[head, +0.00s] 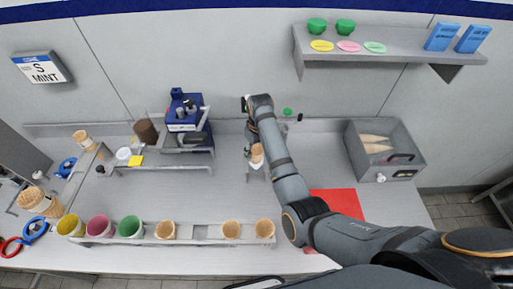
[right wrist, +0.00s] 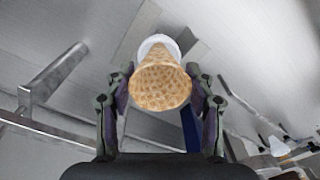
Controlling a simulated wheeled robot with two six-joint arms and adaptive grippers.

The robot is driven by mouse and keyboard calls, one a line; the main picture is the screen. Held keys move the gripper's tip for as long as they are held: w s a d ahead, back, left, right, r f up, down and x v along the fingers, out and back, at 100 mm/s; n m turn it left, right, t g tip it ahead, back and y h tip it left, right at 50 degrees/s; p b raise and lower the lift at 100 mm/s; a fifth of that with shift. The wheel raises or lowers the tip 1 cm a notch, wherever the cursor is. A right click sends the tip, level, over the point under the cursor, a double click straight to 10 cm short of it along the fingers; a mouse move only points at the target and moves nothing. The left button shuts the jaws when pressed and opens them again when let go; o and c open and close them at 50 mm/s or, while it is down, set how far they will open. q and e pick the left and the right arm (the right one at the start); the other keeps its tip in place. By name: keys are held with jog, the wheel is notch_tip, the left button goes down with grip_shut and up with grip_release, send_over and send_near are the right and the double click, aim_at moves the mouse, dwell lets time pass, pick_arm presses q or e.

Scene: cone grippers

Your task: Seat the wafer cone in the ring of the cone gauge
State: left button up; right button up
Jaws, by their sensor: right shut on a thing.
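A tan wafer cone (head: 257,153) is held by my right gripper (head: 252,143) above the middle of the counter. In the right wrist view the cone (right wrist: 161,84) sits between the two fingers of the right gripper (right wrist: 160,90), its wide mouth toward the camera. A white round part (right wrist: 158,42) shows behind the cone's far end; it may be the ring of the cone gauge. I cannot tell whether the cone is inside it or only in front of it. A small grey stand (head: 256,173) shows just below the cone, partly hidden by my arm. My left gripper is not in view.
A grey rack (head: 200,238) along the front holds coloured cups and wafer cones. A grey bin (head: 418,155) with cones stands at right, near a red mat (head: 338,203). A blue device (head: 187,112) stands left of my arm. A shelf (head: 385,43) hangs above.

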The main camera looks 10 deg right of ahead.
jog(key=shift+f, duration=0.4)
jog(key=o, duration=0.8)
notch_tip(320, 180, up, 8)
jog(key=shift+s+d+f, duration=0.1)
jog(key=shift+s+f, duration=0.05)
jog(key=shift+f, duration=0.1)
dwell(0.8)
